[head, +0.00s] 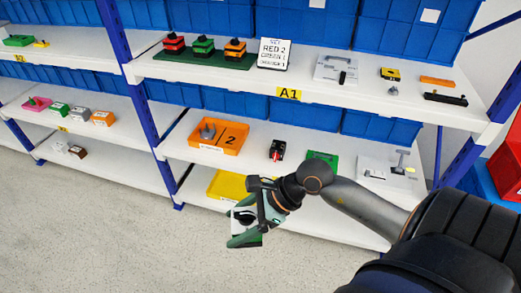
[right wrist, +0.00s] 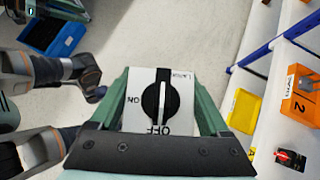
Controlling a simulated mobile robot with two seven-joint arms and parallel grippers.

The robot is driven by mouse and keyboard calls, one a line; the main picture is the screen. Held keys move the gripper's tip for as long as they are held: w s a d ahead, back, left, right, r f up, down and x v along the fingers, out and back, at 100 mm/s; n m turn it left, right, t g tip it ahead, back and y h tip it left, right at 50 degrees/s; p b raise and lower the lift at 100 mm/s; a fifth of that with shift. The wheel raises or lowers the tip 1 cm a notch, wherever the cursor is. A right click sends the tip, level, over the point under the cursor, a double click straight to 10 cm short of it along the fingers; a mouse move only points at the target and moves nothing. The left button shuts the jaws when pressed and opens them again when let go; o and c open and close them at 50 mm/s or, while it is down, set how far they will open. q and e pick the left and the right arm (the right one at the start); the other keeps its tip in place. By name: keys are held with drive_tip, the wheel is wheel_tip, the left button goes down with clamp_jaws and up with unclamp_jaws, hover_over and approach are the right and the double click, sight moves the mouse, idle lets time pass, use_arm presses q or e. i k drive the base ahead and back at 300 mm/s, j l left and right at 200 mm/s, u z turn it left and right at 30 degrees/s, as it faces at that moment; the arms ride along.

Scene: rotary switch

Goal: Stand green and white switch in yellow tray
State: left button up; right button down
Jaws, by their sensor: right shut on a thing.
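My right gripper (head: 246,230) is shut on the green and white switch (head: 243,214), held in the air in front of the shelf. In the right wrist view the switch's white face (right wrist: 134,119) shows a black round knob with a pale pointer and the printed words ON and OFF. A green gripper finger lies along each side of it. The yellow tray (head: 225,183) is on the bottom shelf, behind the gripper, partly hidden by my arm and the shelf above; it also shows in the right wrist view (right wrist: 243,113).
On the middle shelf are an orange tray (head: 231,137) marked 2, a black and red switch (head: 277,150) and a green plate (head: 322,159). Several switches and a RED 2 sign (head: 273,53) stand on the top shelf. The floor in front is clear.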

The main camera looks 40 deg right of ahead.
sight(239, 194)
drive_tip(key=i+j+z, duration=0.2)
drive_tip(key=z, duration=0.15)
drive_tip(key=i+j+z, duration=0.45)
drive_tip(key=i+j, duration=0.4)
drive_tip(key=j, duration=0.15)
